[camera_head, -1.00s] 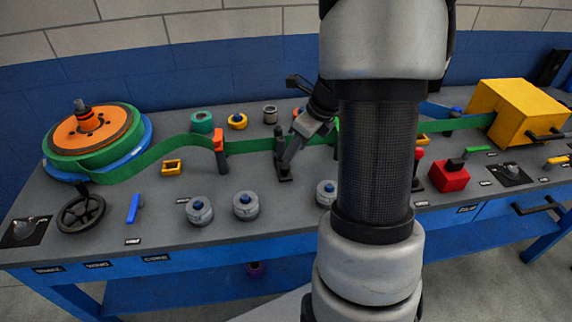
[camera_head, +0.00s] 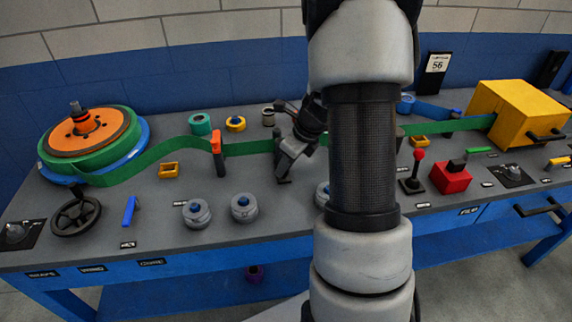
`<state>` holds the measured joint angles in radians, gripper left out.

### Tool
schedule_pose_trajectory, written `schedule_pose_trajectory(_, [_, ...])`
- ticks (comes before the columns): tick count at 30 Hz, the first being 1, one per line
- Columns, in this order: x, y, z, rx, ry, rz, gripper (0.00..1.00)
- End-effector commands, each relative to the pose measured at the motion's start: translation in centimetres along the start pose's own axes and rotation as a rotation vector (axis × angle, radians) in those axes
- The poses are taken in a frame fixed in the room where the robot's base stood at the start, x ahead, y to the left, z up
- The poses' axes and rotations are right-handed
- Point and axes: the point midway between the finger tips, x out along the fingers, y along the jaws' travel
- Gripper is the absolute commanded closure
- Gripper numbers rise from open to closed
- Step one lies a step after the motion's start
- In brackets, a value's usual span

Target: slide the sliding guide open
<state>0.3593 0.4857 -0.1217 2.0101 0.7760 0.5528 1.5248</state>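A green strip (camera_head: 248,147) runs from the orange and green reel (camera_head: 88,132) on the left to the yellow box (camera_head: 512,112) on the right. An orange-topped dark post (camera_head: 218,152) stands at the strip. Another dark post is at the strip to its right, now mostly hidden behind my gripper (camera_head: 285,172). I cannot tell for certain which post is the sliding guide. My gripper points down at this second post, close to it or touching it. Its fingers are small and overlap the post, so their opening is unclear.
Grey round knobs (camera_head: 197,213) stand in front of the strip. A red-knobbed lever (camera_head: 412,178) and a red block (camera_head: 452,177) are to the right of my arm. A black handwheel (camera_head: 77,215) and a blue lever (camera_head: 130,210) are at the left. My arm hides the bench's middle.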

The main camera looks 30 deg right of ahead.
Motion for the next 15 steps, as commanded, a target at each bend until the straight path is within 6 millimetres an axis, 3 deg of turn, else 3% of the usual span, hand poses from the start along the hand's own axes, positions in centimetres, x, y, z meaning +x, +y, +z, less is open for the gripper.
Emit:
schedule_pose_trajectory(2, [0.0,0.0,0.0,0.000,0.000,0.000,1.00])
schedule_pose_trajectory(15, [-0.6,1.6,-1.5,-0.001,0.001,0.003,1.00])
